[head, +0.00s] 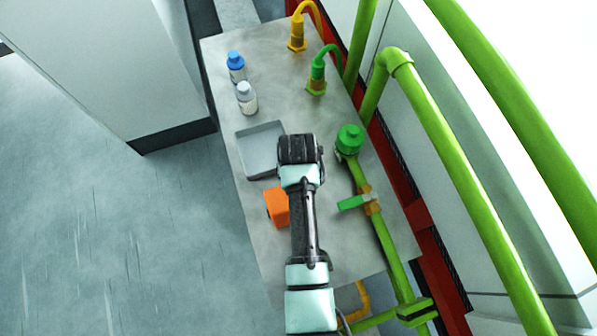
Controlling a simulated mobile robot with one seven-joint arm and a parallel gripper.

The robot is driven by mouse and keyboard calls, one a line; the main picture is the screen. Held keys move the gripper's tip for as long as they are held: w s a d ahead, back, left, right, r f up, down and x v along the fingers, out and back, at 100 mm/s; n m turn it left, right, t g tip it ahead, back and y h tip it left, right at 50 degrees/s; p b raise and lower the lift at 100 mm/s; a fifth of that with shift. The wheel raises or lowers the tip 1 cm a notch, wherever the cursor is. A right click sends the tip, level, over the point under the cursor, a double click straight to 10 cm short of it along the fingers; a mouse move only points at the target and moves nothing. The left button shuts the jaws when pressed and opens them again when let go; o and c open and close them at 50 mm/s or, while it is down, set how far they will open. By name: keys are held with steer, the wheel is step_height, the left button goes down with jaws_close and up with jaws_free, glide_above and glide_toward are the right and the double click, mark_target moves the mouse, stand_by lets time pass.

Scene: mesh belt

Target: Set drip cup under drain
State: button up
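No thing is clearly recognisable as the drip cup in the head view; it may be hidden under my arm. A green pipe with a round green cap (348,138) and a green lever handle (354,203) runs along the right side of the table; I cannot tell whether its outlet is the drain. The end of my arm (300,150) is over the table, left of the green cap and overlapping the right edge of a shallow grey tray (258,137). My gripper's fingers are hidden beneath the wrist, so whether they hold anything does not show.
An orange block-like object (277,207) is partly behind my forearm. A blue-capped bottle (236,68) and a white-capped bottle (246,98) stand at the table's left edge. Yellow (297,33) and green (317,76) hose fittings stand farther back. Bare grey tabletop (282,108) lies between.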

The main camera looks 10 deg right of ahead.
steer(key=shift+f, duration=0.25)
steer(key=shift+f, duration=0.2)
steer(key=o, duration=1.3)
steer(key=shift+r, duration=0.15)
